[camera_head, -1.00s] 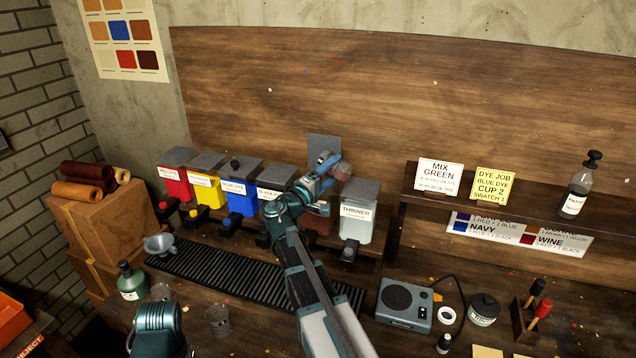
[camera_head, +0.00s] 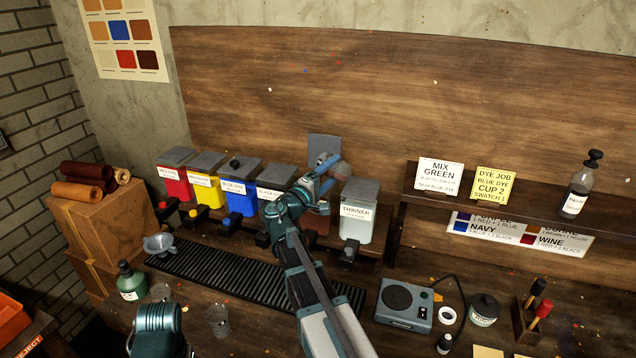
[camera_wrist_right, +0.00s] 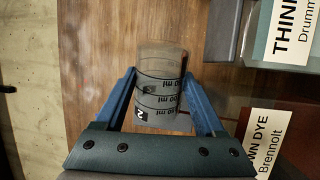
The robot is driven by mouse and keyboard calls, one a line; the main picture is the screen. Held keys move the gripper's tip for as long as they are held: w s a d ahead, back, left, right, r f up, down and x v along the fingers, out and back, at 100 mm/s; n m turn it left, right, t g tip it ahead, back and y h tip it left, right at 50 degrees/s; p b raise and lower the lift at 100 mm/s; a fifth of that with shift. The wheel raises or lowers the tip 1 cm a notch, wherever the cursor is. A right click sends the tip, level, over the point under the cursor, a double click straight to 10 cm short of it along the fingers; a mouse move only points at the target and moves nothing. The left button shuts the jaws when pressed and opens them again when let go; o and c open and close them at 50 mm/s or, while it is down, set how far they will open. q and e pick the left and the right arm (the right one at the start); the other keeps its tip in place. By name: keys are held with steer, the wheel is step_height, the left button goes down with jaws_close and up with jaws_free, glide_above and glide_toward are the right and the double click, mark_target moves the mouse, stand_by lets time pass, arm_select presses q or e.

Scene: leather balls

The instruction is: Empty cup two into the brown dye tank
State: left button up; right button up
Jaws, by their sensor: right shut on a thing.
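My right gripper (camera_wrist_right: 162,100) is shut on a clear measuring cup (camera_wrist_right: 160,82) with black ml marks and a dark number patch. The cup also shows in the head view (camera_head: 342,172), tilted on its side above the brown dye tank. The tank's brown body (camera_head: 318,223) is mostly hidden behind my right arm; its label (camera_wrist_right: 262,145) shows at the lower right of the wrist view. Its grey lid (camera_head: 323,146) stands raised. I cannot tell whether liquid is leaving the cup. Part of my left arm shows at the bottom left, its gripper out of sight.
The thinner tank (camera_head: 358,212) stands close on the right, the black, blue (camera_head: 238,196), yellow and red tanks on the left, lids shut. A ribbed drip mat (camera_head: 225,275) lies in front. Clear cups (camera_head: 219,318) and a green bottle (camera_head: 131,282) stand front left.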

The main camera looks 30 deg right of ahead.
steer(key=shift+f+n, duration=0.15)
steer(key=shift+n, duration=0.25)
steer(key=shift+w+n, duration=0.15)
steer(key=shift+n, duration=0.15)
stand_by(0.5)
steer(key=shift+m, duration=0.5)
steer(key=shift+s+d+r+m, duration=0.15)
steer(key=shift+s+m, duration=0.15)
steer(key=shift+m, duration=0.25)
steer(key=shift+s+r+m, duration=0.15)
steer(key=shift+s+m, duration=0.1)
steer(key=shift+m, duration=0.3)
steer(key=shift+s+d+f+m+g, duration=0.15)
steer(key=shift+s+f+m+g, duration=0.15)
steer(key=shift+s+f+m, duration=0.25)
steer(key=shift+r, duration=0.25)
steer(key=shift+m, duration=0.35)
